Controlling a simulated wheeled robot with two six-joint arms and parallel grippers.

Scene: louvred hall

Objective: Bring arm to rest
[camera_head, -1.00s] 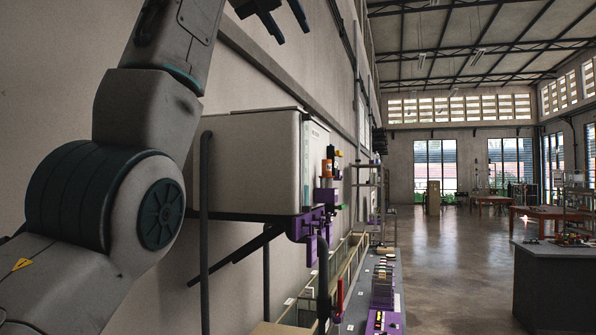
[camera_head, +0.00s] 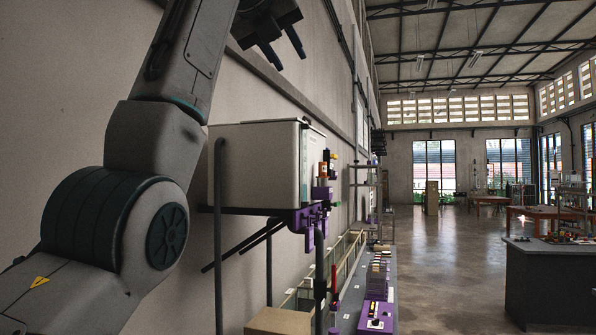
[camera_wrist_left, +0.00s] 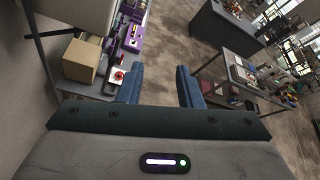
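My left arm comes in from the left of the head view and is bent, with its forearm raised. The left gripper (camera_head: 283,50) is high near the top of the view, in front of the wall. Its two dark fingers are apart. In the left wrist view the blue fingers of the left gripper (camera_wrist_left: 160,88) are also spread, with only floor between them. It holds nothing. My right gripper is in neither view.
A pale cabinet (camera_head: 258,165) stands on a wall shelf beyond my arm. Below it are a cardboard box (camera_head: 279,321) and a bench with purple devices (camera_head: 376,317). A dark-sided counter (camera_head: 548,285) stands at right. The floor (camera_head: 440,270) between is clear.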

